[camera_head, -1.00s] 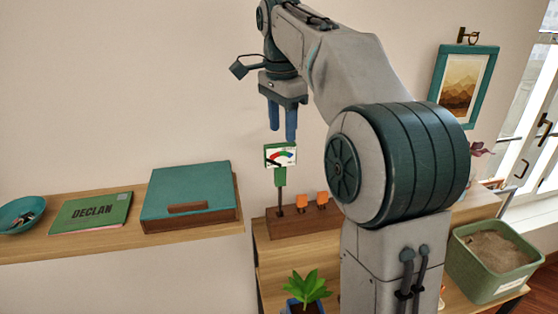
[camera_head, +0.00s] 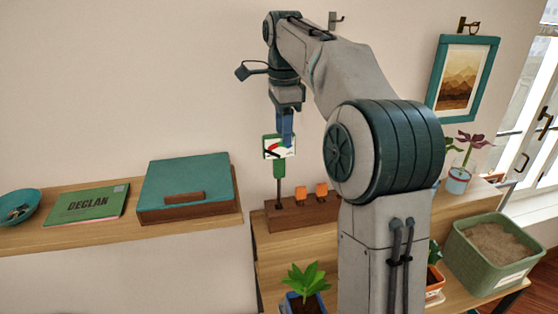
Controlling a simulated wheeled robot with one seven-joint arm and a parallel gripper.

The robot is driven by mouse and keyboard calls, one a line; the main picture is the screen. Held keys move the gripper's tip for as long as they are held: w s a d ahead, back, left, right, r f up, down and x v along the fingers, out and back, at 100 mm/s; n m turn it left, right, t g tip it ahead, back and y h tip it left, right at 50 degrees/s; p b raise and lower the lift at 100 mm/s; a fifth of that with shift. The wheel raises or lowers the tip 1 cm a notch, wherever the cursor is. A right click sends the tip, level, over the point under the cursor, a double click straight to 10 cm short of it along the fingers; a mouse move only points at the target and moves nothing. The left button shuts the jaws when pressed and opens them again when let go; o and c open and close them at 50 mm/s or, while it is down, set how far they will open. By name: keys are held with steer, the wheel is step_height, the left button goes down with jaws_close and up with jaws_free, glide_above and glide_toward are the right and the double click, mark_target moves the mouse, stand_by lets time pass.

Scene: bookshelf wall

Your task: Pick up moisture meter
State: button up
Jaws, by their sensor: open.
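The moisture meter (camera_head: 279,171) has a green body with a white dial face marked red and green. It stands upright on a thin dark probe in a brown wooden block (camera_head: 312,216) on the wooden shelf. My gripper (camera_head: 285,140) points down, with its blue fingers at the top of the meter's dial and overlapping its right part in the head view. The gripper is open. I cannot tell whether the fingers are touching the meter, and the gap between them is hard to see from this side.
Two orange-topped tools (camera_head: 310,192) stand in the same block, right of the meter. A teal box (camera_head: 186,186) and a green book (camera_head: 88,205) lie on the left shelf. A potted plant (camera_head: 305,283) stands in front. A sand-filled green bin (camera_head: 480,272) is at right.

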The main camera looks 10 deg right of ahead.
mark_target(280, 156)
steer(key=shift+s+a+f, duration=0.1)
steer(key=shift+a+f, duration=0.1)
steer(key=shift+f, duration=1.35)
steer(key=shift+s+a+f, duration=0.1)
steer(key=shift+a+f, duration=0.1)
steer(key=shift+f, duration=1.3)
jaws_close()
